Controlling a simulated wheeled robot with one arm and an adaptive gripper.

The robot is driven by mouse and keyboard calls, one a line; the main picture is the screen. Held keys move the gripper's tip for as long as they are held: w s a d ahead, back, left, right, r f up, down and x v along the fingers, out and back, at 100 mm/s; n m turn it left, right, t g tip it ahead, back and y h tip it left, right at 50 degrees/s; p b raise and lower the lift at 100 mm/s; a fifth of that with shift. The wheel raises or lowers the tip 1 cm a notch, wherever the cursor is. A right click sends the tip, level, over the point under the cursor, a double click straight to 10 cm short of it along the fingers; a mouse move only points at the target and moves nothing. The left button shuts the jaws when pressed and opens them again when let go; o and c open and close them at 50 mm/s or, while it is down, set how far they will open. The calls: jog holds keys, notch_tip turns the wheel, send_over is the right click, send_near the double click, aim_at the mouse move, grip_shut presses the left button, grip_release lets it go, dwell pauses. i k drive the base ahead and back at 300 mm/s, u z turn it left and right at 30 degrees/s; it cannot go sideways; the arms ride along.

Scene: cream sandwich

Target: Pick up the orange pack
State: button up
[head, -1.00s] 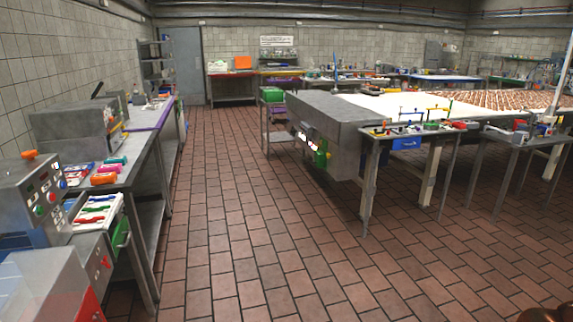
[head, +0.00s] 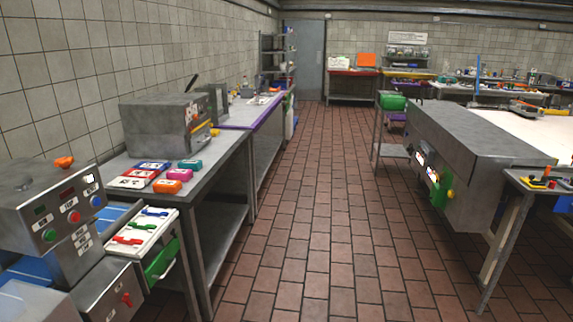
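The orange pack (head: 167,186) lies flat near the front edge of the grey metal table (head: 207,172) on the left. A pink pack (head: 180,174) and a teal pack (head: 190,164) lie just behind it. Several packs in red, blue and white lie to its left. My gripper is not in view.
A grey machine (head: 163,128) stands on the same table behind the packs. A control box (head: 60,210) and a tray with coloured handles (head: 140,235) are in the left foreground. The tiled aisle (head: 310,220) is clear up to the conveyor unit (head: 455,150) on the right.

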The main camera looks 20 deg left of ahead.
aim_at(170, 187)
jog(key=u, duration=0.45)
jog(key=i, duration=1.65)
jog(key=u, duration=1.5)
jog(key=i, duration=0.95)
jog(key=u, duration=1.4)
jog(key=i, duration=0.25)
jog(key=u, duration=0.1)
